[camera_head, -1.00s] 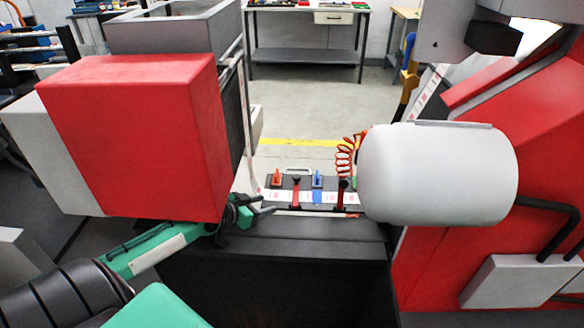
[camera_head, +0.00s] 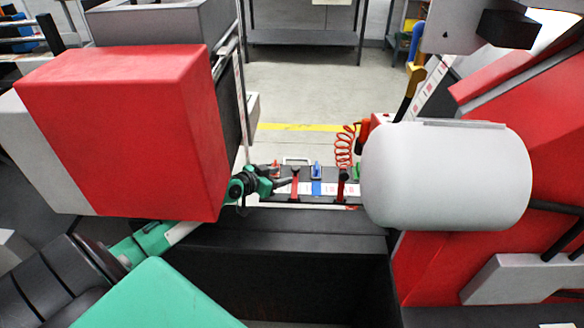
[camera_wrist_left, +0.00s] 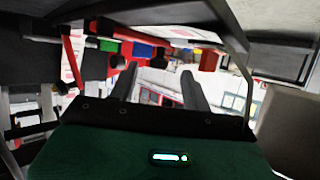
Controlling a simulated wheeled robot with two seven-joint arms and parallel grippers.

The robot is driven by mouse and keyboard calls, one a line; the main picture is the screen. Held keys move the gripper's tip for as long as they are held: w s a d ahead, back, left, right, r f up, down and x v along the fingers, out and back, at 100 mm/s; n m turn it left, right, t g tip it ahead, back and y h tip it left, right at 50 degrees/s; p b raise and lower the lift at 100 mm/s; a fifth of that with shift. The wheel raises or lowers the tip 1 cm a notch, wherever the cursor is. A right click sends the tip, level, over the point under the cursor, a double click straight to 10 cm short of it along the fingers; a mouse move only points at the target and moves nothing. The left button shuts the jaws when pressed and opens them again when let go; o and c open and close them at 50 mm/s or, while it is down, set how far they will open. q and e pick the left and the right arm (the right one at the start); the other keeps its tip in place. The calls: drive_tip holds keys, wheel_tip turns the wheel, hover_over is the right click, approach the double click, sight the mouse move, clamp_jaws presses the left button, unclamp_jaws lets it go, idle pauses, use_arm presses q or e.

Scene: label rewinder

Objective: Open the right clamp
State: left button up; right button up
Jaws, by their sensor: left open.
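The splice table (camera_head: 327,189) is a dark plate with a white label strip, behind the black ledge in the head view. Two red levers with dark tops stand at its near edge, which look like clamps: the left clamp (camera_head: 294,185) and the right clamp (camera_head: 341,186). Whether each is open or closed is too small to tell. My left gripper (camera_head: 283,184) is open, with its fingers just left of the left clamp and apart from the right clamp. In the left wrist view its two dark fingers (camera_wrist_left: 158,88) are spread with nothing held between them. My right gripper is out of view.
A large red box (camera_head: 130,130) stands close beside my left arm. A white-grey cylinder (camera_head: 445,178) is right of the plate, with a coiled red hose (camera_head: 344,150) beside it. A blue handle (camera_head: 316,170) stands at the plate's back. A black ledge (camera_head: 290,230) lies in front.

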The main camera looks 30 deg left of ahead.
sight(294, 169)
use_arm(q)
drive_tip(key=w, duration=0.2)
drive_tip(key=w+d, duration=0.1)
drive_tip(key=w, duration=0.1)
drive_tip(key=shift+w+p, duration=0.2)
drive_tip(key=shift+p, duration=0.1)
drive_tip(key=shift+w+d+f, duration=0.15)
drive_tip(key=shift+w, duration=0.35)
drive_tip(key=shift+w+f, duration=0.1)
drive_tip(key=shift+f, duration=0.05)
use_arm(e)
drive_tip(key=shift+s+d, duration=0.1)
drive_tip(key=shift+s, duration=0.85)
use_arm(q)
drive_tip(key=shift+c, duration=1)
clamp_jaws()
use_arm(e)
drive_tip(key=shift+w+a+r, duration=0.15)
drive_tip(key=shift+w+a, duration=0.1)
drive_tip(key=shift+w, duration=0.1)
